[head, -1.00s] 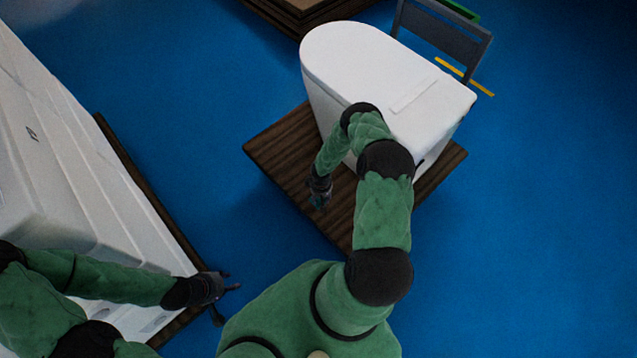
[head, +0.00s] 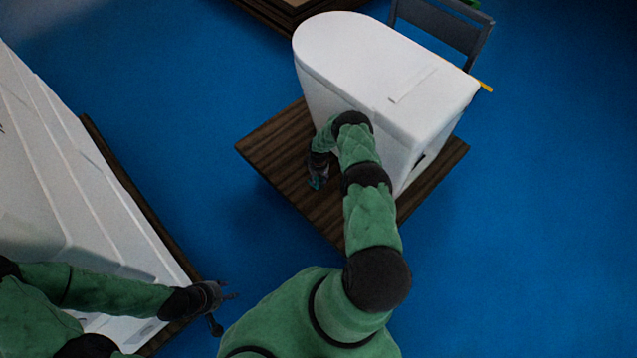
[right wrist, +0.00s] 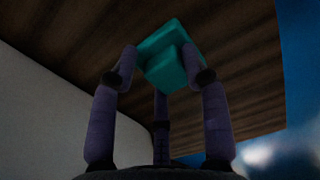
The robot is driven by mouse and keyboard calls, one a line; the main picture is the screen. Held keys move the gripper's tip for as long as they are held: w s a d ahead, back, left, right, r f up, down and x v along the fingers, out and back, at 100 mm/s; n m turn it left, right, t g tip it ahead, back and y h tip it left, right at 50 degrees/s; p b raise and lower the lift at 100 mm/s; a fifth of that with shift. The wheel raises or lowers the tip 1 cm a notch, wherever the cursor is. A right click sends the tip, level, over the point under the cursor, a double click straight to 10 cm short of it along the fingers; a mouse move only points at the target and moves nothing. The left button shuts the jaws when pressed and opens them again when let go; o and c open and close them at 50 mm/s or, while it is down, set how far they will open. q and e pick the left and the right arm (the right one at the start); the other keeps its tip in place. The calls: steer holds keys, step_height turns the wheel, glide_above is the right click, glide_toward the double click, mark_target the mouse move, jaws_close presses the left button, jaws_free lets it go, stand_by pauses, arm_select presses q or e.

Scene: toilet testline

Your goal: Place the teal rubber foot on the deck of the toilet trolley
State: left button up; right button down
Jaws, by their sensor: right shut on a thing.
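The teal rubber foot (right wrist: 168,62) is between the fingers of my right gripper (right wrist: 160,66), which is shut on it. In the head view my right gripper (head: 317,182) is over the left part of the dark wooden deck of the toilet trolley (head: 272,150), left of the white toilet (head: 375,70). The foot shows there only as a small teal patch at the fingertips. Whether it touches the deck I cannot tell. My left gripper (head: 222,305) is open and empty at the lower left, beside the white units.
A row of white units (head: 70,190) on a dark wooden base stands along the left. The trolley's dark grey handle (head: 440,30) rises behind the toilet. A stack of brown boards (head: 290,10) is at the top. Blue floor lies clear between.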

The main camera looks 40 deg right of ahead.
mark_target(318, 180)
steer(key=shift+w+d+f+b, duration=0.25)
steer(key=shift+f+b, duration=0.1)
steer(key=shift+f, duration=0.05)
step_height(318, 180, down, 3)
steer(key=shift+w+d+f+b, duration=0.1)
steer(key=shift+w+f+b, duration=0.05)
steer(key=shift+b, duration=0.65)
steer(key=c, duration=0.6)
jaws_free()
step_height(318, 180, up, 12)
steer(key=p, duration=0.5)
